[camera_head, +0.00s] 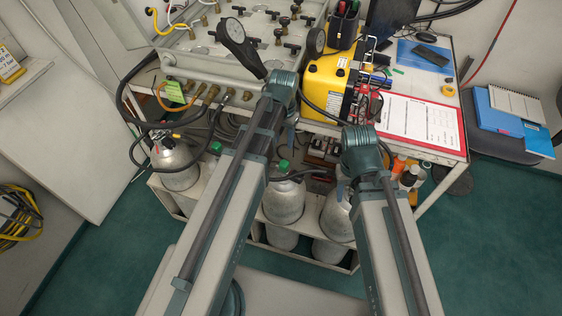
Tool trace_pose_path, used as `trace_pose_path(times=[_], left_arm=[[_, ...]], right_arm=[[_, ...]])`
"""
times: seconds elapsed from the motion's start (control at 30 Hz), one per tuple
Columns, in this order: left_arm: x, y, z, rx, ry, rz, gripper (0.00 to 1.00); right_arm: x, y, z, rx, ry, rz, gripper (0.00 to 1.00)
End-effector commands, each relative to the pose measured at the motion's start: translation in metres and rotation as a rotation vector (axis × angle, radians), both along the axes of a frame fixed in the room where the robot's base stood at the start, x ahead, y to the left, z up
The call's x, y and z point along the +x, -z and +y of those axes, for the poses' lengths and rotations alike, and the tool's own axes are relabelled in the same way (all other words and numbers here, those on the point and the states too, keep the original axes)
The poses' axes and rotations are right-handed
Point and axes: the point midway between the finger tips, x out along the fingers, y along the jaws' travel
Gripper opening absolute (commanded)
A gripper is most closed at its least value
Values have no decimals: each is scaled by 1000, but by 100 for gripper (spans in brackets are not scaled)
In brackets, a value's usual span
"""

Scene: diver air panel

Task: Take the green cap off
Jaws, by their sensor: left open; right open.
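A green cap (284,165) sits on top of a silver gas cylinder (284,202) in the rack below the bench, between my two arms. A second green cap (216,148) shows further left, on a cylinder mostly hidden by my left arm. My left gripper (291,136) hangs below its wrist, above and slightly right of the middle green cap and apart from it in the picture. My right gripper (342,187) hangs below its wrist, to the right of that cap, over another cylinder. Both are open and appear empty; their fingers are small and partly hidden by the wrists.
A white rack (175,206) holds several cylinders; the left cylinder (175,165) has a black hose fitted. Above are the valve panel (200,60), a yellow case (325,85) and a red clipboard (420,122). Bottles (408,177) stand right of my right wrist. Hoses hang near the left cylinders.

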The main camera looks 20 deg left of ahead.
Motion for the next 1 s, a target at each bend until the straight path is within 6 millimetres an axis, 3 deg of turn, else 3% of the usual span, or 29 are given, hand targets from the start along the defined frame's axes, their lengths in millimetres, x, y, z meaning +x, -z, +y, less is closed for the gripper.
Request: trace_pose_path(times=[0.27, 0.7, 1.0], left_arm=[[0, 20, 0, 0, 0, 0, 48], [0, 81, 0, 0, 0, 0, 48], [0, 86, -1, 0, 0, 0, 48]], right_arm=[[0, 20, 0, 0, 0, 0, 50], [0, 81, 0, 0, 0, 0, 50], [0, 87, 0, 0, 0, 0, 50]])
